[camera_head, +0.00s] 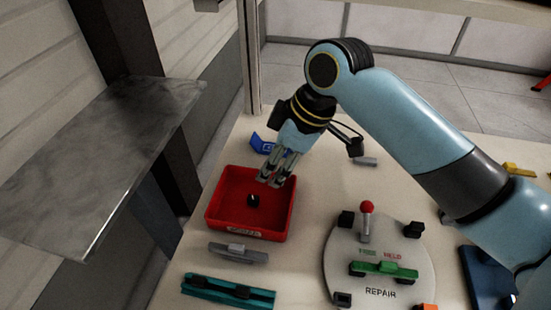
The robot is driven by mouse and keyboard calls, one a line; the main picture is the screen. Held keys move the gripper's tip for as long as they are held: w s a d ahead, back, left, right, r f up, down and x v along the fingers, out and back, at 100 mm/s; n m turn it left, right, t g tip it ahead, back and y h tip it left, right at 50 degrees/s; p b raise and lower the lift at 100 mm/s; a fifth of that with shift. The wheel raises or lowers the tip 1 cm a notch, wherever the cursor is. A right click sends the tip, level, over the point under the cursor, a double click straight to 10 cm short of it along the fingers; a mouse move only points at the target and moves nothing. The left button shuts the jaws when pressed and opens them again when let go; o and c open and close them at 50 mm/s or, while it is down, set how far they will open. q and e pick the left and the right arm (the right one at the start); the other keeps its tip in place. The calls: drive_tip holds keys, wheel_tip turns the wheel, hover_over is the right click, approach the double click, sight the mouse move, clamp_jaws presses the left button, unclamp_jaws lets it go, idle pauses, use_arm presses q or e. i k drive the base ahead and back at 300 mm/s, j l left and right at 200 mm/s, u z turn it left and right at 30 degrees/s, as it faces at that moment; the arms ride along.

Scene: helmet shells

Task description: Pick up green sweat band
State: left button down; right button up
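A green strip-shaped piece with a raised middle (383,269) lies on the round grey plate marked REPAIR (338,255), at the lower right of the head view; it looks like the green sweat band. My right gripper (272,182) points down over the far right part of the red tray, to the upper left of the green piece and well apart from it. I see nothing held between its fingers, but their gap is too small to judge. My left gripper is not in view.
The red tray (282,224) holds a small black knob (253,200). A red-knobbed lever (366,222) rises on the plate behind the green piece. A grey piece (238,253), a teal bar (228,291) and a blue piece (262,144) lie on the pale table.

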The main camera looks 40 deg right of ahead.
sight(383, 267)
drive_tip(key=k+j, duration=0.75)
drive_tip(key=k, duration=0.1)
